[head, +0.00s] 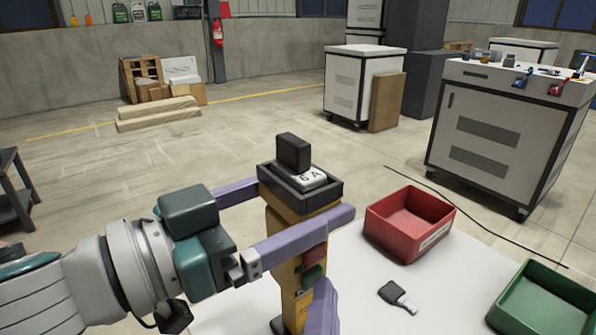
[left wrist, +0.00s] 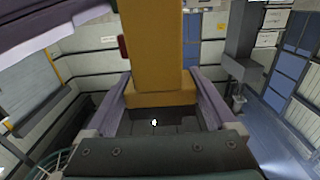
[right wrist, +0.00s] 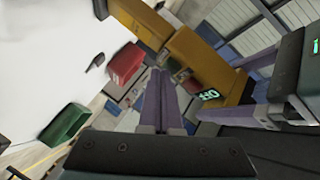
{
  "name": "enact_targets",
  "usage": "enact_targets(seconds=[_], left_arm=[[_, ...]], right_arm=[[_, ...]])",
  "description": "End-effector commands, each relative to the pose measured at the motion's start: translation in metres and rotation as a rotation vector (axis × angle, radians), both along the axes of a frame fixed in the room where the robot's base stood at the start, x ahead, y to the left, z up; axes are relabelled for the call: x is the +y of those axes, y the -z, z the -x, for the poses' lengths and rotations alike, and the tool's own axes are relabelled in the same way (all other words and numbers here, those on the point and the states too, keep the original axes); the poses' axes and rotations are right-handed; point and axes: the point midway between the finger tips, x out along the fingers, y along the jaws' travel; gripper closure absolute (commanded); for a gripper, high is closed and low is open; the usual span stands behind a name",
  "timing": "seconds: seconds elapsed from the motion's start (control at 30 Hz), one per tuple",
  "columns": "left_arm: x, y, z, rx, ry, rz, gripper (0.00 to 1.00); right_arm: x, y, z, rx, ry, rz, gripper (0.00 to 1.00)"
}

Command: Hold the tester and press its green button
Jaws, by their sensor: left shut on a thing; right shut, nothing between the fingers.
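The tester (head: 287,235) is a yellow upright body with a dark tray-like top. A black block and a white plate marked "6A" sit in that top. My left gripper (head: 300,205) is shut around the tester just below the top; the yellow body also fills the middle of the left wrist view (left wrist: 155,50). A red button (head: 315,256) and the green button (head: 312,277) are on the tester's right side. My right gripper (head: 324,288) is shut and empty, its tips just below the green button; I cannot tell whether they touch. Its closed fingers show in the right wrist view (right wrist: 160,75).
The tester stands over a white table (head: 350,270). A red bin (head: 395,235) and a green bin (head: 540,310) stand on the right. Cabinets (head: 505,140) stand farther back.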

Motion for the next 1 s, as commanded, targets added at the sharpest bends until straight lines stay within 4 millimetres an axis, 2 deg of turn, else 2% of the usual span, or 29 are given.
enact_targets(seconds=[0.3, 1.0], left_arm=[[0.000, 0.000, 0.000, -0.001, 0.001, 0.001, 1.00], [0.000, 0.000, 0.000, -0.001, 0.001, 0.001, 1.00]], right_arm=[[0.001, 0.000, -0.001, 0.000, -0.001, 0.000, 1.00], [-0.013, 0.000, 0.018, 0.001, 0.001, 0.000, 1.00]])
